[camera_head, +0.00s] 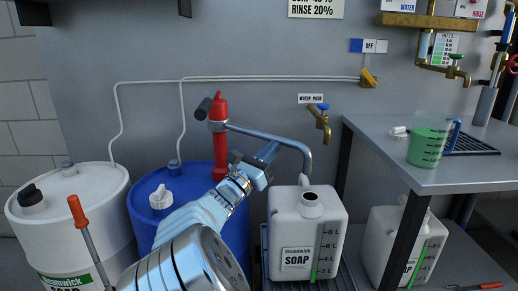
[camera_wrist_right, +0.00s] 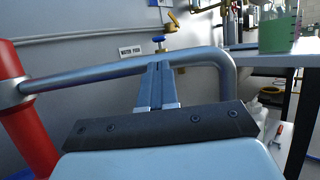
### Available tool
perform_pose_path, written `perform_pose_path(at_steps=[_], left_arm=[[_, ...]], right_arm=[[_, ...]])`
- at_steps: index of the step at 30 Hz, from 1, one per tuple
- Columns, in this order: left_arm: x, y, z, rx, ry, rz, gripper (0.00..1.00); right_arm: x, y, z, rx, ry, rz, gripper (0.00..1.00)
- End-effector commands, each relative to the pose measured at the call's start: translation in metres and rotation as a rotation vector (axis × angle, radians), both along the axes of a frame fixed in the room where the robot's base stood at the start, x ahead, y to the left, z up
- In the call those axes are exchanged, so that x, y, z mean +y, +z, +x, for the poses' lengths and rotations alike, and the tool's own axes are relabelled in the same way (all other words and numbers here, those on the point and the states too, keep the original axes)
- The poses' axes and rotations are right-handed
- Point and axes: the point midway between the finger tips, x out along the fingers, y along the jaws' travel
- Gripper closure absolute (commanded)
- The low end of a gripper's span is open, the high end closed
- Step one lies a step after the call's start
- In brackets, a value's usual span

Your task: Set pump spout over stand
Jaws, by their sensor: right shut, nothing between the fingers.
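The red hand pump (camera_head: 220,140) stands on the blue drum (camera_head: 145,215). Its bent metal spout (camera_head: 285,139) reaches right, and its tip hangs close above the open neck of the white soap jug (camera_head: 290,228). The jug sits on a dark slatted stand (camera_head: 345,277), mostly hidden behind it and my arm. My right gripper (camera_head: 268,152) is shut and empty, at the near side of the spout. In the right wrist view, the closed fingers (camera_wrist_right: 158,70) reach the spout pipe (camera_wrist_right: 90,77); I cannot tell whether they touch. My left gripper is not in view.
A white drum (camera_head: 75,230) stands left. A grey bench (camera_head: 395,165) at right holds a jug of green liquid (camera_head: 428,140); a second soap jug (camera_head: 385,240) stands below. A brass tap (camera_head: 320,120) is on the wall behind the spout. An orange-handled tool (camera_head: 78,210) is at front left.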

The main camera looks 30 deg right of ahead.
Motion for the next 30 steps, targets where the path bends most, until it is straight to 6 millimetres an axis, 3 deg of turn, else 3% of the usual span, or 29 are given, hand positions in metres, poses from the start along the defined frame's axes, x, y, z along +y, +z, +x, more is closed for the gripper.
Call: perform_pose_path(at_steps=[6,12,30], left_arm=[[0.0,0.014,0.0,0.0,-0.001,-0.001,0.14],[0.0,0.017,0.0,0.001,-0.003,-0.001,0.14],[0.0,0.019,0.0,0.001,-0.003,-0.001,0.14]], right_arm=[[-0.024,0.002,0.005,-0.001,-0.004,-0.001,1.0],[-0.034,0.001,0.008,-0.001,-0.004,0.0,1.0],[-0.037,0.002,0.009,-0.003,-0.007,-0.001,1.0]])
